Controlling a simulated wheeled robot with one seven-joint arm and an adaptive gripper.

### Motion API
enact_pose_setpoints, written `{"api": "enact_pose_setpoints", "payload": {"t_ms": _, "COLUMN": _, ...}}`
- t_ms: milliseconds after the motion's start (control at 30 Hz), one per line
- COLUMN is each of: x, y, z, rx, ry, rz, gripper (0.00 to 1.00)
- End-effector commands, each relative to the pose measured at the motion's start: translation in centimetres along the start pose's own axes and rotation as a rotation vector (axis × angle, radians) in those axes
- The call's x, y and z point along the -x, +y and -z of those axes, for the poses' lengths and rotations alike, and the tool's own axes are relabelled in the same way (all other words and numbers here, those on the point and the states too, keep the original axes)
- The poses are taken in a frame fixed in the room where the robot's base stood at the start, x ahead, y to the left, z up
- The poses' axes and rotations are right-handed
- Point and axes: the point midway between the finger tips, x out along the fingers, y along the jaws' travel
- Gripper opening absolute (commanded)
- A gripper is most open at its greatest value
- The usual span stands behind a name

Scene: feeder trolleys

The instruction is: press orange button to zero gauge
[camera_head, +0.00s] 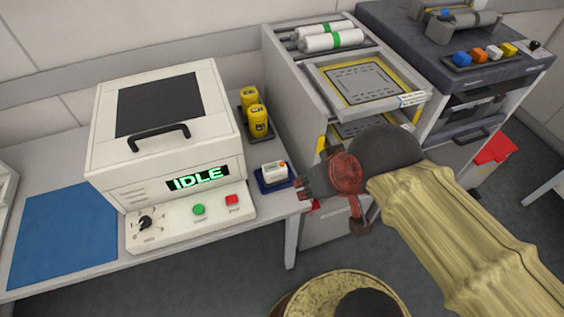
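A small white device (274,173), which looks like the gauge, sits on a dark blue tray (270,187) at the table's right edge. A tiny orange spot (282,164) shows on its top right; the display is too small to read. My gripper (303,187) is just right of the device, its dark fingertips pointing left towards it, seemingly apart from it. Whether the fingers are open or shut is unclear.
A white machine (160,150) reading IDLE, with a dial and green and red buttons, fills the table's middle. Two yellow containers (256,120) stand behind the device. A grey feeder trolley (285,95) stands at the right. A dark unit (415,45) beyond carries several coloured knobs.

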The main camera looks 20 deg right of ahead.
Motion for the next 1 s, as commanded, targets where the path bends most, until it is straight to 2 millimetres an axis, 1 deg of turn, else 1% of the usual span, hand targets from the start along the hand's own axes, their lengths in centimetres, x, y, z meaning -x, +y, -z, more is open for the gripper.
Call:
{"api": "enact_pose_setpoints", "payload": {"t_ms": 67, "x": 0.0, "y": 0.0, "z": 0.0, "rx": 0.0, "ry": 0.0, "rz": 0.0, "gripper": 0.3}}
{"api": "enact_pose_setpoints", "payload": {"t_ms": 600, "x": 0.0, "y": 0.0, "z": 0.0, "rx": 0.0, "ry": 0.0, "rz": 0.0, "gripper": 0.0}}
{"api": "enact_pose_setpoints", "payload": {"t_ms": 1000, "x": 0.0, "y": 0.0, "z": 0.0, "rx": 0.0, "ry": 0.0, "rz": 0.0, "gripper": 0.0}}
